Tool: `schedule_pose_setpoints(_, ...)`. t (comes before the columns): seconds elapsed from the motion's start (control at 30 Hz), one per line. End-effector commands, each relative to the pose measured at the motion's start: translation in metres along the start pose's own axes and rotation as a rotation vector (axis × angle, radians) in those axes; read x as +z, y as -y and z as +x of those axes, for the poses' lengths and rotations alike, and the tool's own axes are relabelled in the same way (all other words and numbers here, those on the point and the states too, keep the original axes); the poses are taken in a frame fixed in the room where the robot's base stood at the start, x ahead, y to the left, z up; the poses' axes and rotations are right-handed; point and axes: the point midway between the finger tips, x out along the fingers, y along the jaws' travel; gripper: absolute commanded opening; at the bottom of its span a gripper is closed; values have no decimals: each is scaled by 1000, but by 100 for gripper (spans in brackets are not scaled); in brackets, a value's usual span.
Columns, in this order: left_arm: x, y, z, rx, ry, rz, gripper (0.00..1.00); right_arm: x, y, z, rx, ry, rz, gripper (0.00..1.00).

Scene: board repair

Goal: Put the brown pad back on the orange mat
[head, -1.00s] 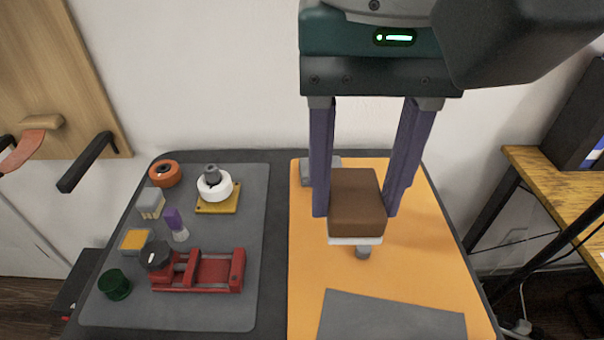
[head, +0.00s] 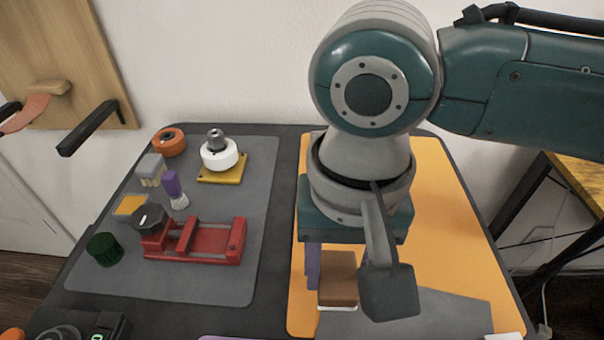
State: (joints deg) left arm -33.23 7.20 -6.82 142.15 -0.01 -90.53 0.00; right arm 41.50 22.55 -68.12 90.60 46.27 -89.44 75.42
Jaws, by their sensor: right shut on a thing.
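The brown pad (head: 338,280), a brown block with a thin white layer underneath, is held in my right gripper (head: 338,288).
Left of the mat, a grey mat (head: 225,280) bears a red vise (head: 205,243), a green cap (head: 103,248), a purple brush (head: 173,188), a white roll on a yellow base (head: 220,158) and an orange roll (head: 170,141). A wooden table (head: 578,175) stands at the right.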

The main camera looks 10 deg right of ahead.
Motion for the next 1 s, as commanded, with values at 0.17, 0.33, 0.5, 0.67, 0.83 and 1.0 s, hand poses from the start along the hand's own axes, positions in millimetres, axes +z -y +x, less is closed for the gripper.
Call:
schedule_pose_setpoints(0.17,4,-2,13,4,0,-4,81,0,0,31,2,2,1,7)
schedule_pose_setpoints(0.33,4,-3,12,8,-1,-9,81,0,0,34,1,0,0,7)
schedule_pose_setpoints(0.5,4,-4,12,9,-1,-9,81,0,0,34,1,1,1,7)
schedule_pose_setpoints(0.67,4,-4,13,8,0,-9,81,0,0,36,1,0,1,58)
schedule_pose_setpoints(0.83,4,-3,13,8,0,-8,81,0,0,36,1,0,1,77)
schedule_pose_setpoints(1.0,4,-2,13,4,1,-3,81,0,0,36,1,0,1,81)
